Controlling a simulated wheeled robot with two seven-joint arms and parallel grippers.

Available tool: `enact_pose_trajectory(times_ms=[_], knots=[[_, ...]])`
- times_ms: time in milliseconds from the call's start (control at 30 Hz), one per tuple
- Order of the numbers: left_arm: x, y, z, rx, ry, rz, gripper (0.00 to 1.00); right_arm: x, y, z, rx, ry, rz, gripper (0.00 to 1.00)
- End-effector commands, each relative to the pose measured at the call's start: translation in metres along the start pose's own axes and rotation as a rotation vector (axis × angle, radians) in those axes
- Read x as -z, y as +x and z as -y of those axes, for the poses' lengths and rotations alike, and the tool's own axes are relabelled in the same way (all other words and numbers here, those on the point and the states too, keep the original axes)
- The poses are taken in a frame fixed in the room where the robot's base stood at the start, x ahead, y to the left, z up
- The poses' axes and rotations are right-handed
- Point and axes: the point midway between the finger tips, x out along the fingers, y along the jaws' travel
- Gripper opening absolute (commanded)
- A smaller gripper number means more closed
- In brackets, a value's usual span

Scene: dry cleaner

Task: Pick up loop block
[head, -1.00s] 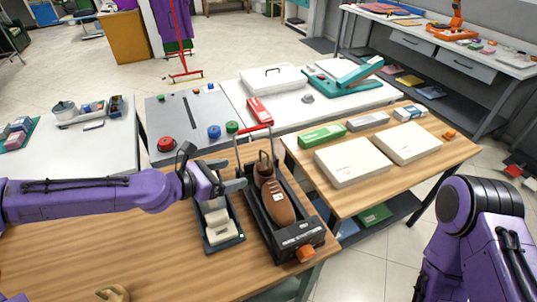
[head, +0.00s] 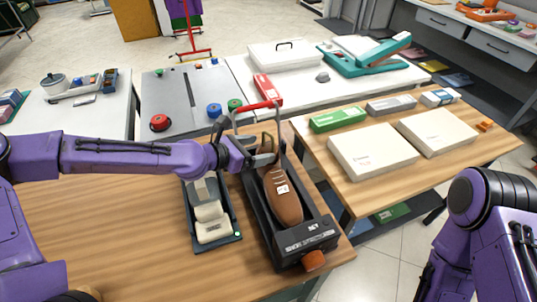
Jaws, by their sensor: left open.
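My left gripper (head: 262,150) is open above the far end of a black shoe stretcher (head: 310,238). The stretcher holds a brown shoe (head: 283,200), and a red-handled bar (head: 258,107) rises at its far end. The fingers partly hide the shoe's upper end; I cannot tell whether they touch anything. To the left, a dark tray (head: 233,239) holds pale blocks (head: 213,230), partly under my left wrist. I cannot tell for sure which thing is the loop block. My right gripper is out of view.
The wooden table (head: 120,225) has free room at the left front. A second wooden table holds white boxes (head: 372,150) and a green box (head: 338,119). Behind are a grey board (head: 170,95) with coloured knobs and a teal press (head: 365,60).

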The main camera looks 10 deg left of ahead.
Motion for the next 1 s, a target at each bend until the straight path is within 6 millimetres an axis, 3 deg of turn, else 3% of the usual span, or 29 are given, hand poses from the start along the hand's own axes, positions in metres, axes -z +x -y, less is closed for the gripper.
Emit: enact_pose_trajectory(times_ms=[200,467,500,667,767,1000], knots=[[-0.001,0.038,0.003,0.002,0.001,-0.003,0.81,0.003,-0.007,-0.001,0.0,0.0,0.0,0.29],[-0.001,0.045,0.002,0.001,-0.002,0.0,0.81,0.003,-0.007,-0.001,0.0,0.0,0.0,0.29],[-0.001,0.045,0.002,0.001,-0.002,0.0,0.77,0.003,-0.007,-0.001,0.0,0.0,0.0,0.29],[-0.001,0.045,0.002,0.001,-0.001,0.0,0.25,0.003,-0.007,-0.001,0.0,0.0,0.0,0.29],[-0.002,0.045,0.002,0.001,-0.001,0.001,0.17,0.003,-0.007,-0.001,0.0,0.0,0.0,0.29],[-0.005,0.043,0.002,0.001,-0.001,0.001,0.16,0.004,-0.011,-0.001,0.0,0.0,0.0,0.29]])
